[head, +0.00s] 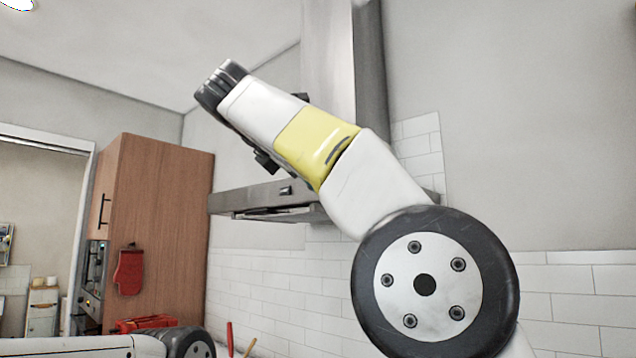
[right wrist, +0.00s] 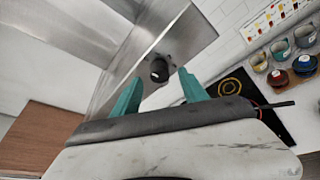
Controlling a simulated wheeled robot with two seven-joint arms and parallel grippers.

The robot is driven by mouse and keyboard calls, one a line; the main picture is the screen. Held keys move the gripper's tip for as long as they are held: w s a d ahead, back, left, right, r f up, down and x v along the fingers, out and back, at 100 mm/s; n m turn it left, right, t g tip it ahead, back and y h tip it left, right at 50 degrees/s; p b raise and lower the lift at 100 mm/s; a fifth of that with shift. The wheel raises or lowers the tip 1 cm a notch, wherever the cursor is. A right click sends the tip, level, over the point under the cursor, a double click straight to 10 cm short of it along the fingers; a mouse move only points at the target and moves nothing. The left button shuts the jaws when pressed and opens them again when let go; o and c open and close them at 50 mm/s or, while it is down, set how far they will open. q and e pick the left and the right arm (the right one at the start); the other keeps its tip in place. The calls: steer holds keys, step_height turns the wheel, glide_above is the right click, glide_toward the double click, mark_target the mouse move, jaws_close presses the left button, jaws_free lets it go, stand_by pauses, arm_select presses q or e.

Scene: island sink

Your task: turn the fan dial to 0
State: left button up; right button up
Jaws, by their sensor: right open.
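The fan dial (right wrist: 159,70) is a black round knob on the steel front of the range hood (right wrist: 185,45), in the right wrist view. My right gripper (right wrist: 158,77) has two teal fingers spread apart. The knob shows between their tips; I cannot tell whether either finger touches it. The dial's setting is not readable. In the head view the hood (head: 250,200) is partly covered by my raised right arm, and a small dark mark shows on its front. The right fingers are not visible there. My left gripper is out of view.
A tall wooden cabinet (head: 160,220) with a red mitt (head: 129,270) stands left of the hood. White tiles (head: 260,275) cover the wall.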

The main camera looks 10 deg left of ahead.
steer(key=v, duration=0.5)
steer(key=shift+s, duration=0.25)
